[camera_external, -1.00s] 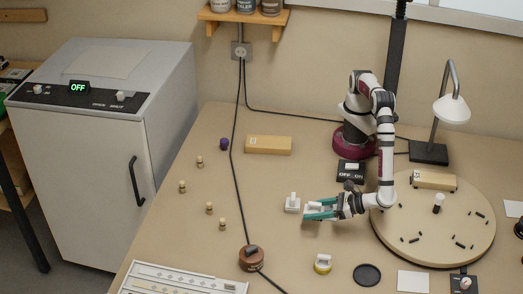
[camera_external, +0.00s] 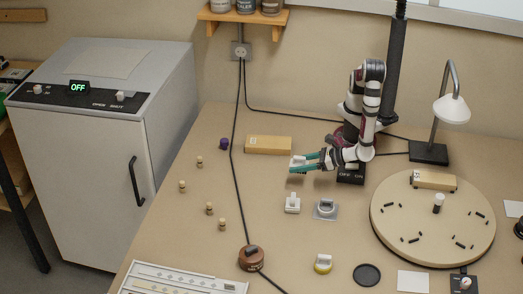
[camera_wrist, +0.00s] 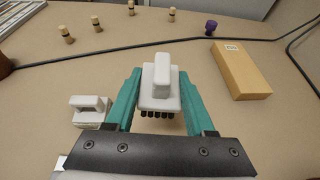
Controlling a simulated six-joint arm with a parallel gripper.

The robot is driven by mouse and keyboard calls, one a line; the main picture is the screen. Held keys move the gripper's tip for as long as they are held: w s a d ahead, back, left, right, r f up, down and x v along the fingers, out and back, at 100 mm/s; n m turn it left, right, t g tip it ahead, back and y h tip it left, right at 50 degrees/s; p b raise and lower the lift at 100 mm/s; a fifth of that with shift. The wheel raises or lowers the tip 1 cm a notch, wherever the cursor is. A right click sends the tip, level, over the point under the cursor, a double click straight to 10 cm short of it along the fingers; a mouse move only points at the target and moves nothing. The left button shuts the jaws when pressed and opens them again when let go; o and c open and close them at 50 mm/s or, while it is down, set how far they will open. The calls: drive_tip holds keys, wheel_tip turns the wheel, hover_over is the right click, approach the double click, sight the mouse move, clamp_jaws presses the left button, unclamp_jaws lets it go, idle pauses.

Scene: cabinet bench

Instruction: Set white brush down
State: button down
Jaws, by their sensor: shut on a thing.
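The white brush (camera_wrist: 161,88) is a white block with a raised grip and dark bristles beneath. It sits between the teal fingers of my gripper (camera_wrist: 161,78) in the wrist view. In the external view my gripper (camera_external: 303,163) is shut on the brush (camera_external: 296,160), just in front of the long wooden block (camera_external: 268,145). The brush looks level with its bristles down. I cannot tell how far the bristles are from the bench.
A similar white handled piece (camera_external: 292,204) stands on the bench, left of a grey-white piece on a square pad (camera_external: 325,209). A black cable (camera_external: 233,180) crosses the bench to the left. Several small pegs (camera_external: 209,208) stand beyond it. A round turntable (camera_external: 410,240) is on the right.

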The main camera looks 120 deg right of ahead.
sight(298, 186)
wheel_tip(298, 186, down, 8)
drive_tip(key=shift+s+d+r, duration=0.15)
drive_tip(key=shift+r, duration=0.05)
drive_tip(key=shift+c, duration=1.3)
unclamp_jaws()
drive_tip(key=shift+f, duration=0.1)
